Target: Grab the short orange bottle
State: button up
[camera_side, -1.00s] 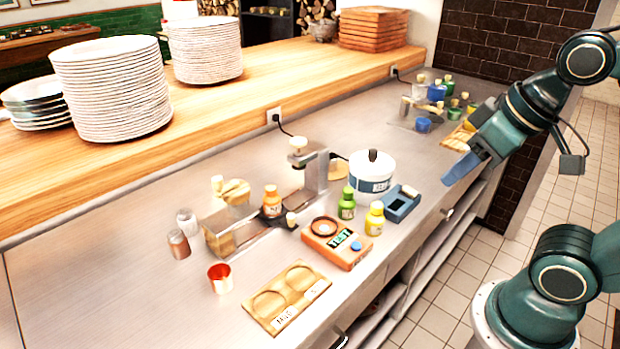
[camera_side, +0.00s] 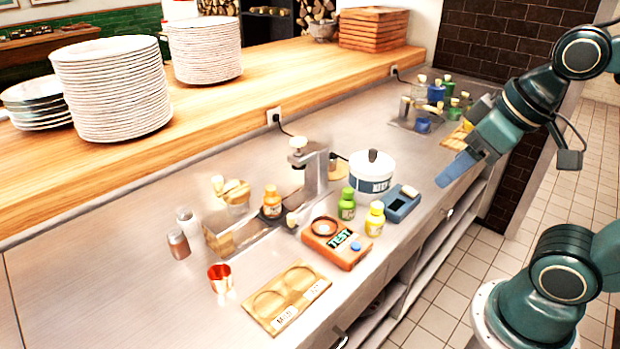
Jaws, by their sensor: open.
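The short orange bottle (camera_side: 272,203) stands upright with a pale cork-coloured cap. It is on a dark round spot of the metal press-like fixture, left of the fixture's upright post. My gripper (camera_side: 458,170) is at the right side of the counter, far to the right of the orange bottle. Its blue fingers point down and to the left over the counter's front edge. It is open, and I see nothing between the fingers.
A green bottle (camera_side: 347,204) and a yellow bottle (camera_side: 375,219) stand right of the fixture (camera_side: 312,170). An orange tester (camera_side: 336,243), white pot (camera_side: 371,172) and blue device (camera_side: 402,203) are near.

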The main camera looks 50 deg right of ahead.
jog(key=w+a+r+n+g, duration=0.1)
jog(key=w+r+n, duration=0.3)
jog(key=w, duration=0.4)
jog(key=n+g, duration=0.5)
jog(key=n, duration=0.6)
send_over(271, 187)
notch_tip(271, 187, down, 9)
jog(key=shift+t, duration=0.3)
jog(key=shift+f, duration=4.3)
jog(key=shift+f, duration=2.6)
